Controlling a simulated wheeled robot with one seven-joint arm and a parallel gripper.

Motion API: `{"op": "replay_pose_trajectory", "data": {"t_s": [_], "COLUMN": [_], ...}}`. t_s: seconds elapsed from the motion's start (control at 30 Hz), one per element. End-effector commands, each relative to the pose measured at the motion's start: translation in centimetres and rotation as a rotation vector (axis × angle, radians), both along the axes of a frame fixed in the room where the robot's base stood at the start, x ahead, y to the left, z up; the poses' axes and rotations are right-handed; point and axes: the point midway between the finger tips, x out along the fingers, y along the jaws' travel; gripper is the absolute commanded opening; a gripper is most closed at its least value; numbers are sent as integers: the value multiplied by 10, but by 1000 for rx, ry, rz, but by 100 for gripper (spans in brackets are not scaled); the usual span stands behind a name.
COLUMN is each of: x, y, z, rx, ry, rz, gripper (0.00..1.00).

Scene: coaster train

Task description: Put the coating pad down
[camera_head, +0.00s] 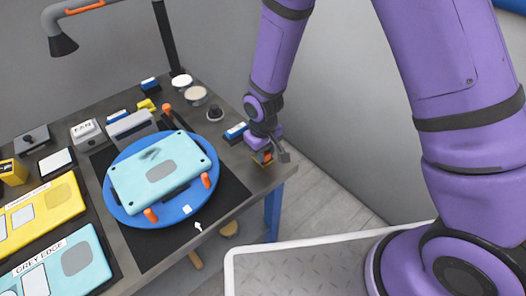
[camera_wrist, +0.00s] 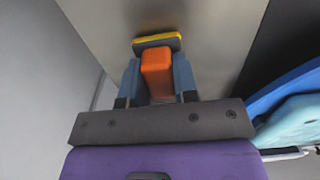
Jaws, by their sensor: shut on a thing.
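My gripper (camera_head: 268,150) is low over the right end of the dark work table, near its right edge. In the wrist view my gripper (camera_wrist: 157,76) has its two blue-grey fingers shut on the orange block-shaped grip of the coating pad (camera_wrist: 156,72). The pad's yellow and dark grey layers show beyond the fingertips, facing the tabletop. In the head view the coating pad (camera_head: 263,158) is small and partly hidden by the gripper. I cannot tell whether the pad touches the table.
A blue round turntable (camera_head: 122,207) holding a light-blue panel (camera_head: 135,186) with orange clamps stands left of my gripper. The table (camera_head: 252,176) is bare around the pad.

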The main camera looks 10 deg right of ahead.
Motion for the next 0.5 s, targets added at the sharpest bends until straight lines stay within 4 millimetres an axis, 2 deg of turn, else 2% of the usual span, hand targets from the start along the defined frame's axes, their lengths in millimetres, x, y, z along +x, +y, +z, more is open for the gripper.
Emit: {"op": "replay_pose_trajectory", "data": {"t_s": [0.37, 0.4, 0.5], "x": [0, 0, 0], "y": [1, 1, 1], "z": [-4, -4, -4], "rx": [1, 1, 1], "ry": [-1, -2, -2], "rz": [1, 0, 0], "gripper": [0, 34, 53]}}
